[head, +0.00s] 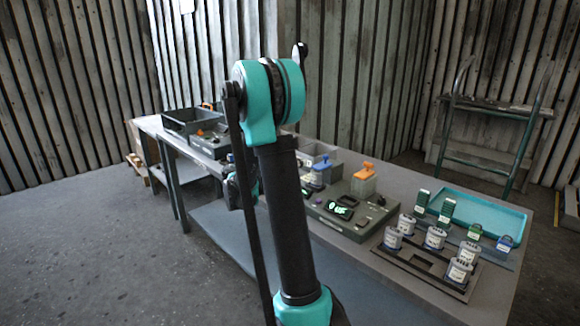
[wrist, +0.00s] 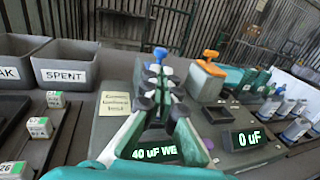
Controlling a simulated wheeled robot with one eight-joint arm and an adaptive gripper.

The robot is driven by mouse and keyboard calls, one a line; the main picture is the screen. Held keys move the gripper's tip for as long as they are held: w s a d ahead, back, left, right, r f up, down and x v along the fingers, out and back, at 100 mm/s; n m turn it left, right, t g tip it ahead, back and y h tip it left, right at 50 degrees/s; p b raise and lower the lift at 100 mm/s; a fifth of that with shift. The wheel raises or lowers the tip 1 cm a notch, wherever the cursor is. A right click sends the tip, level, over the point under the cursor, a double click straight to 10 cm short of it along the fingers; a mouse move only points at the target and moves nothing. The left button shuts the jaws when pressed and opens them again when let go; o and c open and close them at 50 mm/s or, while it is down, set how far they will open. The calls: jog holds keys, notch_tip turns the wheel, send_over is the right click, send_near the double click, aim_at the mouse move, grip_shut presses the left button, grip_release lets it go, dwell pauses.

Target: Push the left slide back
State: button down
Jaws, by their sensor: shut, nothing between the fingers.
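The left slide shows its blue handle (wrist: 160,54) just beyond my fingertips in the wrist view. It also shows as a blue knob (head: 323,161) on the tester in the head view. My gripper (wrist: 158,80) is shut and empty, pointing at the left slide. I cannot tell whether the tips touch it. My fingers hide much of the slide's lower part. The right slide (wrist: 209,68) has an orange handle and stands to the right. The right display (wrist: 248,138) reads "0 uF".
A grey bin marked SPENT (wrist: 70,65) stands left of the tester, beside another bin. Small white-and-green blocks (wrist: 40,127) sit at the left. Several capacitors (head: 435,237) stand in a rack at the right, near a teal tray (head: 510,222).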

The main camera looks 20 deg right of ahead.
aim_at(326, 155)
jog(key=d, duration=0.7)
jog(key=shift+w, duration=0.25)
jog(key=shift+d, duration=0.15)
jog(key=d, duration=0.2)
jog(key=w+d, duration=0.2)
jog(key=d, duration=0.1)
jog(key=shift+d, duration=0.3)
